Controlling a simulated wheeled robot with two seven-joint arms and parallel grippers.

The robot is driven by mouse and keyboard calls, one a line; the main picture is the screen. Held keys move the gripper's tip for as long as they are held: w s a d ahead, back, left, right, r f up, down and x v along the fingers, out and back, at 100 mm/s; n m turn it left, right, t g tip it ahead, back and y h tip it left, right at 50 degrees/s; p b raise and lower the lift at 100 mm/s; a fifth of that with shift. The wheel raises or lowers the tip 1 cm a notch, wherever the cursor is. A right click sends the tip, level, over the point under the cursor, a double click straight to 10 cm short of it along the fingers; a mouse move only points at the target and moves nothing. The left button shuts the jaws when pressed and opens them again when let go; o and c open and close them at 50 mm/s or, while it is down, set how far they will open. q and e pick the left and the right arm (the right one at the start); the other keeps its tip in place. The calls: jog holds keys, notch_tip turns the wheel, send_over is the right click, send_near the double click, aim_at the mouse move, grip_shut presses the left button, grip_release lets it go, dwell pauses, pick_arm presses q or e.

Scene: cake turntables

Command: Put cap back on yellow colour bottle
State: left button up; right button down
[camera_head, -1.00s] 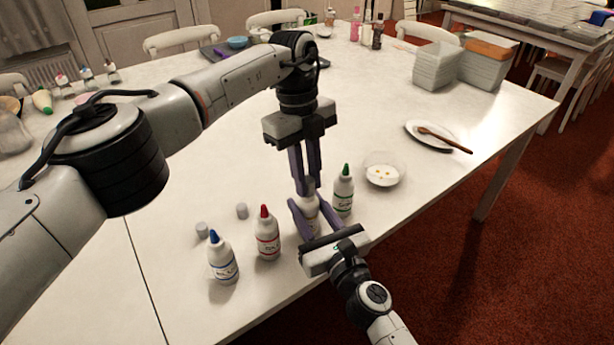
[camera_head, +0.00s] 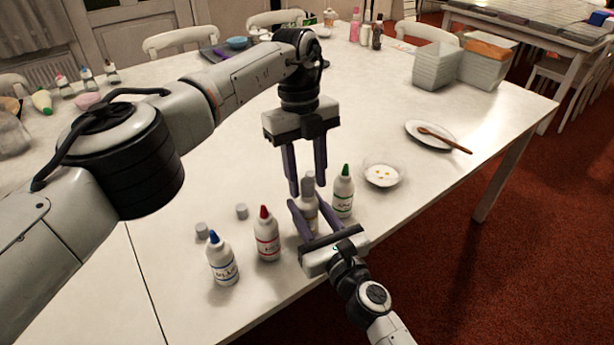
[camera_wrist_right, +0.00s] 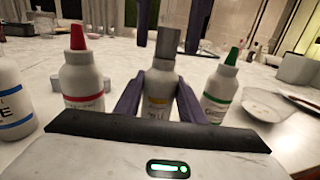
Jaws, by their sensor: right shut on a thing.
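The yellow colour bottle (camera_head: 308,213) stands upright on the table between the red-tipped and green-tipped bottles. It also shows in the right wrist view (camera_wrist_right: 158,92), with a yellow band on its label. A grey cap (camera_head: 307,186) sits on its top, upright, also seen in the right wrist view (camera_wrist_right: 168,42). My right gripper (camera_head: 306,208) is shut on the yellow bottle's body from the front. My left gripper (camera_head: 308,186) points down from above, its fingers open and apart on either side of the cap, which it does not appear to touch.
A red-tipped bottle (camera_head: 267,235) and a blue-tipped bottle (camera_head: 222,260) stand to the left; a green-tipped bottle (camera_head: 343,192) stands close on the right. Two loose grey caps (camera_head: 241,211) (camera_head: 202,230) lie behind them. A small bowl (camera_head: 383,176) and a plate with a spoon (camera_head: 431,136) lie right.

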pick_arm(q)
notch_tip(320, 180, up, 4)
jog(key=shift+r, duration=0.15)
jog(key=shift+c, duration=0.4)
jog(key=shift+r+m+t+y, duration=0.4)
jog(key=shift+r+m+t, duration=0.4)
jog(key=shift+r+m, duration=0.85)
jog(key=shift+f, duration=4.1)
grip_shut()
